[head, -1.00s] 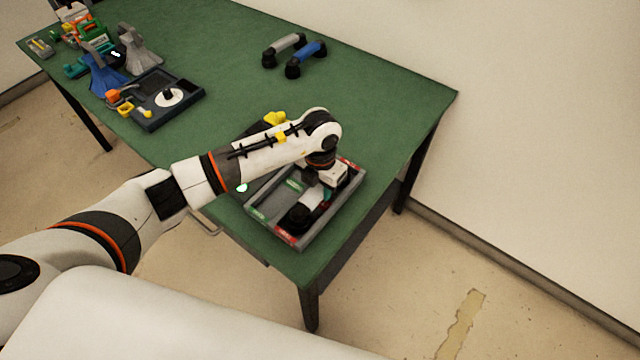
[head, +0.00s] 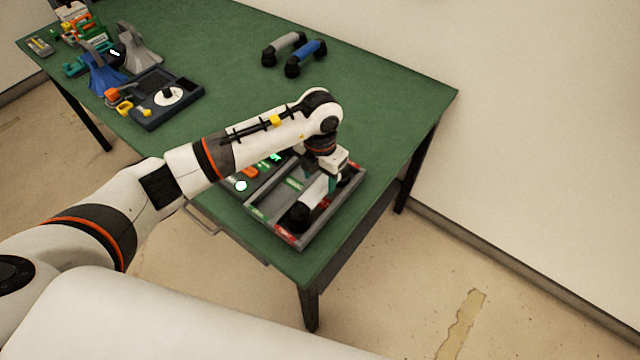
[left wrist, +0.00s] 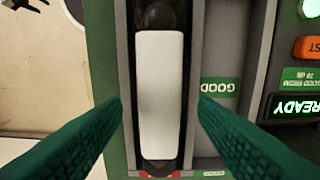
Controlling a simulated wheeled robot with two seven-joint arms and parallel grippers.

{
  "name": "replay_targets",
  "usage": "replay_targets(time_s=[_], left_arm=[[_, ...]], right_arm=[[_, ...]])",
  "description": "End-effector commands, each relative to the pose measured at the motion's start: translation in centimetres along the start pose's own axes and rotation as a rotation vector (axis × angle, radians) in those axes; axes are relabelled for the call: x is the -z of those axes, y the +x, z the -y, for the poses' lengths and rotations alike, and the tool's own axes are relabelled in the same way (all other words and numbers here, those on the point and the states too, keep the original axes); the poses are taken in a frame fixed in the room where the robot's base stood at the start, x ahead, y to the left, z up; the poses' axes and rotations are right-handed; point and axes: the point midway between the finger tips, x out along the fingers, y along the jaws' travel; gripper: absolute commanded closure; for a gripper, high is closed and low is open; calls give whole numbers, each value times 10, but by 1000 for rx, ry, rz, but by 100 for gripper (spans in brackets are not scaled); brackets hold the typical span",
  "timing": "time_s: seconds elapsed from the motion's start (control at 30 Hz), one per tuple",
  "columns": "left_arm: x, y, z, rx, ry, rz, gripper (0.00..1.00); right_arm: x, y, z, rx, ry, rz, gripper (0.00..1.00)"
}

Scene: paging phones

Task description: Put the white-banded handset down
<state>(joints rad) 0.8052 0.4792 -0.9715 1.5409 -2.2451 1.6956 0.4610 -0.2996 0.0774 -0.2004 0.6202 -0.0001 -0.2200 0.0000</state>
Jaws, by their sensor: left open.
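The white-banded handset (head: 313,192), black with a white middle, lies lengthwise in the tray (head: 322,229). In the left wrist view the handset (left wrist: 159,92) is in the compartment with a red label at its end, beside the compartment marked GOOD. My left gripper (head: 333,184) is over the tray. Its green fingers (left wrist: 160,101) are open, one on each side of the handset and apart from it. In the head view the wrist hides the handset's far end.
A tester panel with a lit READY display (left wrist: 295,107) stands beside the tray. A grey-banded handset (head: 284,48) and a blue-banded handset (head: 306,58) lie at the back. A dark device with a white dial (head: 169,98) and several stands are at the left. The table middle is clear.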

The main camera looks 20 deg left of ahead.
Motion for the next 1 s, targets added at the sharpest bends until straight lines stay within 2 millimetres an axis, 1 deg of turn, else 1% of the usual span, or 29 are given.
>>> replay_targets(time_s=[0.03, 0.2, 0.3, 0.4, 0.57, 1.0], left_arm=[[2, -11, 0, 1, 1, -6, 46], [1, -48, 0, 1, 0, -5, 46], [1, -64, 0, 1, 0, -4, 46], [1, -75, 0, 0, 0, -2, 46], [0, -83, 0, 0, 0, -1, 46], [0, -83, 0, 0, 0, 0, 46]], right_arm=[[0, 4, 0, 0, 0, 0, 55], [1, 10, 0, 0, 0, 0, 55], [1, 13, 0, 1, -1, 0, 55], [2, 14, 1, 1, -1, 0, 55], [2, 14, 2, 3, -1, -1, 55], [2, 14, 3, 4, -1, -1, 55]])
